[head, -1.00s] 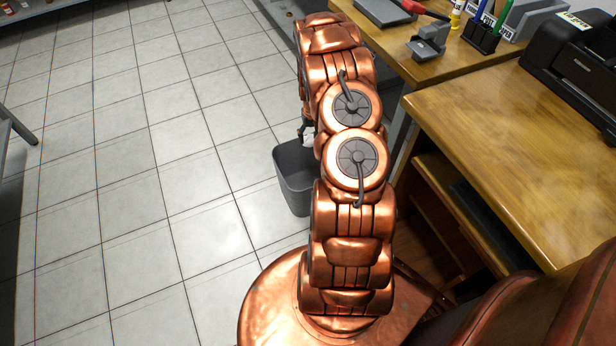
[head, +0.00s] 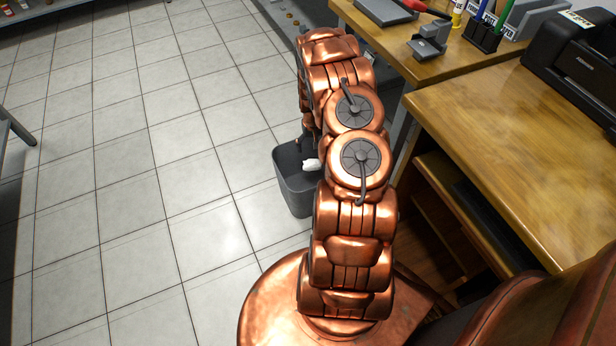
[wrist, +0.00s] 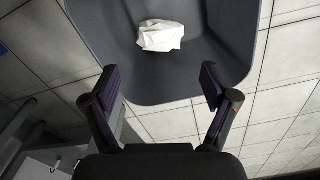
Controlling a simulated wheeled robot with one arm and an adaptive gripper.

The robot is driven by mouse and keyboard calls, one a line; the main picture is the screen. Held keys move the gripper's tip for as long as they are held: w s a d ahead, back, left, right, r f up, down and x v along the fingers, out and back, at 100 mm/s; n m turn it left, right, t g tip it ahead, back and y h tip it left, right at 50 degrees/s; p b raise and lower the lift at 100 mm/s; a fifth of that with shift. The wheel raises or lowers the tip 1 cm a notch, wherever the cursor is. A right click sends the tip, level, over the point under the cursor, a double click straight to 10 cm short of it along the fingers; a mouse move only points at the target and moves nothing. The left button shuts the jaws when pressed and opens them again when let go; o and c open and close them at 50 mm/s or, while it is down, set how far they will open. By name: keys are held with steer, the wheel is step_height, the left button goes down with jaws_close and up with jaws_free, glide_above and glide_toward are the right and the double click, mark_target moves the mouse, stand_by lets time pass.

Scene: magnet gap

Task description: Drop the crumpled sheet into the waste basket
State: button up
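The crumpled sheet (wrist: 161,35) is a small white wad. In the wrist view it shows against the inside of the dark grey waste basket (wrist: 228,62), apart from both fingers. In the head view the white sheet (head: 311,163) shows within the outline of the basket (head: 296,196), partly hidden by my arm. I cannot tell whether it is falling or resting. My gripper (wrist: 158,82) is open and empty, its fingers spread wide over the near rim of the basket. In the head view my gripper is mostly hidden behind my arm.
A wooden desk (head: 520,150) with a black printer (head: 580,65) stands at the right. Another wooden table (head: 385,38) behind it holds a pen holder and small tools. The tiled floor (head: 150,200) to the left of the basket is clear.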

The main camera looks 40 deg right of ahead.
steer(key=shift+o, duration=0.9)
steer(key=shift+r, duration=0.1)
step_height(320, 180, up, 12)
stand_by(0.5)
